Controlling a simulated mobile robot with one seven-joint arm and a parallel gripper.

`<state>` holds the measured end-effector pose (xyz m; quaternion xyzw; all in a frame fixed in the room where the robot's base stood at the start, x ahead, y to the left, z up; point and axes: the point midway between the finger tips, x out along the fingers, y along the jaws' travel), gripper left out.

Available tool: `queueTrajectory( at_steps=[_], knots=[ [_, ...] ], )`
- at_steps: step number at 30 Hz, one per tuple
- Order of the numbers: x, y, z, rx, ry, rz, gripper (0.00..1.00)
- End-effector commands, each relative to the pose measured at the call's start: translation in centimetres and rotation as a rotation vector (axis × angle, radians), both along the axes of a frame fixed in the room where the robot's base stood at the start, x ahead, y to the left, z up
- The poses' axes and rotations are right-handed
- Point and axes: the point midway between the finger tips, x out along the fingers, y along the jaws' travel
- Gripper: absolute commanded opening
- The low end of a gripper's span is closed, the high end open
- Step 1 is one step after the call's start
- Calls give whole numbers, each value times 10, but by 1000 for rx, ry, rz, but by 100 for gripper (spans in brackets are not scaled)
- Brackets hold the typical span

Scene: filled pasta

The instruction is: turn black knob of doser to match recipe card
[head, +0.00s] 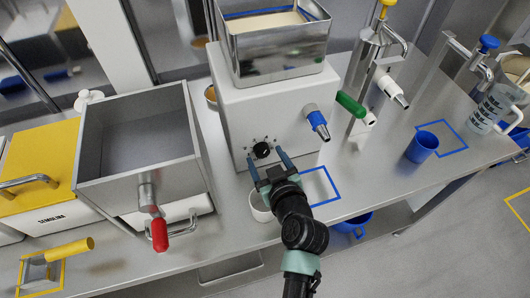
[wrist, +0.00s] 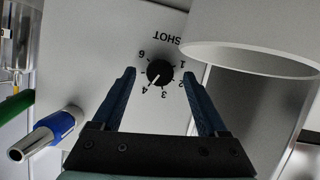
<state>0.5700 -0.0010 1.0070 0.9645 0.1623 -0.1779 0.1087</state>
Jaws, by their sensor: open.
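The doser is a white box (head: 235,107) with a steel hopper on top and a blue-collared spout (head: 318,122). Its black knob (head: 262,150) sits low on the front panel. In the wrist view, which is upside down, the knob (wrist: 159,72) has a ring of numbers and the word SHOT. Its white pointer aims near the 4, on the side toward the 3. My gripper (head: 265,160) is open, its two blue fingers one on each side of the knob, with gaps in the wrist view (wrist: 160,77). I see no recipe card.
A white cup (head: 260,206) stands just below my gripper and looms close in the wrist view (wrist: 255,35). An open steel bin (head: 140,150) with a red-handled tool stands left. A blue-outlined square (head: 320,186) lies right. A blue cup (head: 422,147) stands farther right.

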Motion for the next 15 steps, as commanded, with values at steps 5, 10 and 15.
queueTrajectory(
  at_steps=[5,10,15],
  knots=[
    [11,4,-4,0,0,1,76],
    [14,5,-6,0,0,1,76],
    [13,5,-6,0,0,0,76]
  ],
)
